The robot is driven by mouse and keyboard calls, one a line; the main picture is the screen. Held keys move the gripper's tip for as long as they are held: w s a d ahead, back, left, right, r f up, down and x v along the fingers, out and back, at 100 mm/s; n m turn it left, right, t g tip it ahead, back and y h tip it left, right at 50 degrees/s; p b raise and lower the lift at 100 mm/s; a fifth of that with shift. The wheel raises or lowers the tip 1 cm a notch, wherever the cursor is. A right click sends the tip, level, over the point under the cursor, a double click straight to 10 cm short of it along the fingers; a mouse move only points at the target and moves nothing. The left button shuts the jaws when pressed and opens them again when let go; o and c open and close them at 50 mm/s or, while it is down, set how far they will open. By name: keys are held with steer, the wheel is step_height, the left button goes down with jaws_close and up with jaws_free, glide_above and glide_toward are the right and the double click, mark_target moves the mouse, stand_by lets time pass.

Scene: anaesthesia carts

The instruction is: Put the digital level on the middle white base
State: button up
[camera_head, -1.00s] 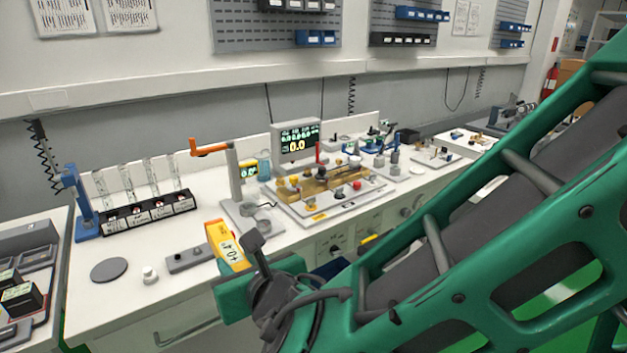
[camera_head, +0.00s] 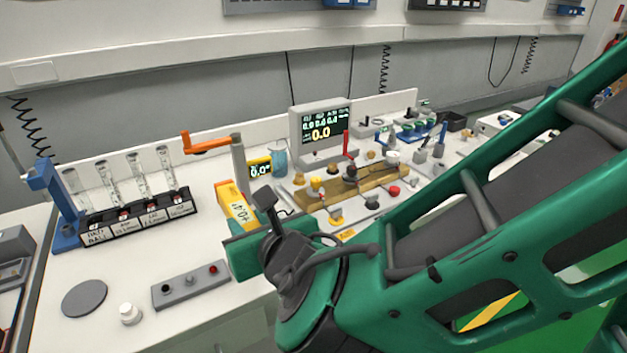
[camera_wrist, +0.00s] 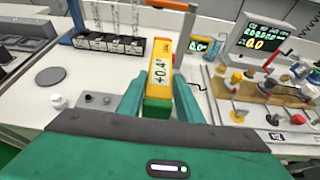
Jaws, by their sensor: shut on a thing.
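The digital level is a yellow-orange block with a display (camera_head: 237,207), reading about +0.4 in the wrist view (camera_wrist: 160,75). My gripper (camera_wrist: 157,108) is shut on its lower end, with green fingers on both sides. The level is held tilted above the bench, left of the valve board. A white base plate (camera_head: 361,219) carries the wooden board with colored knobs. My arm hides part of this plate in the head view. I cannot tell for certain whether this is the middle white base.
A grey post with an orange arm (camera_head: 210,144) stands behind the level. A monitor (camera_head: 321,134) is at the back. A tube rack (camera_head: 137,219), grey disc (camera_head: 84,298), white knob (camera_head: 130,313) and grey button box (camera_head: 191,287) occupy the left bench. Bare bench lies between them.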

steer(key=shift+w, duration=0.25)
steer(key=x, duration=0.4)
steer(key=s+f+x, duration=0.1)
steer(key=x, duration=0.3)
steer(key=a+f+x, duration=0.1)
steer(key=x, duration=0.4)
steer(key=shift+s, duration=0.45)
steer(key=shift+w+a+f, duration=0.1)
steer(key=shift+f, duration=1.95)
steer(key=shift+f, duration=0.15)
steer(key=o, duration=1.2)
steer(key=shift+r, duration=0.2)
steer(key=v, duration=1.2)
